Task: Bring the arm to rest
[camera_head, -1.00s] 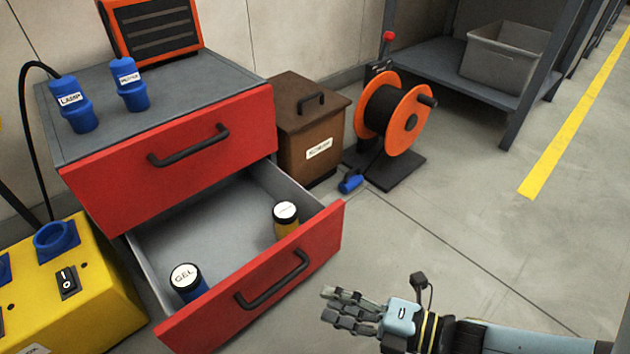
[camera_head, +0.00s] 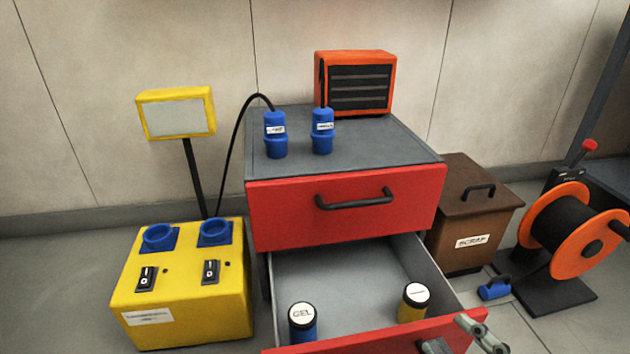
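My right gripper (camera_head: 452,336) shows at the bottom edge, right of centre, in front of the open lower drawer's red front (camera_head: 385,338). Its fingertips stand apart with nothing seen between them; the rest of the hand and the arm are cut off below the picture. My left gripper is not in view. The open drawer holds a GEL jar (camera_head: 302,322) with a blue body at the left and a yellow jar (camera_head: 413,302) with a white lid at the right.
Two blue plugs, one (camera_head: 275,135) left and one (camera_head: 322,131) right, stand on the cabinet (camera_head: 400,150) before an orange heater (camera_head: 355,82). A yellow socket box (camera_head: 185,285) stands left. A brown scrap bin (camera_head: 470,212) and an orange cable reel (camera_head: 572,232) stand right.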

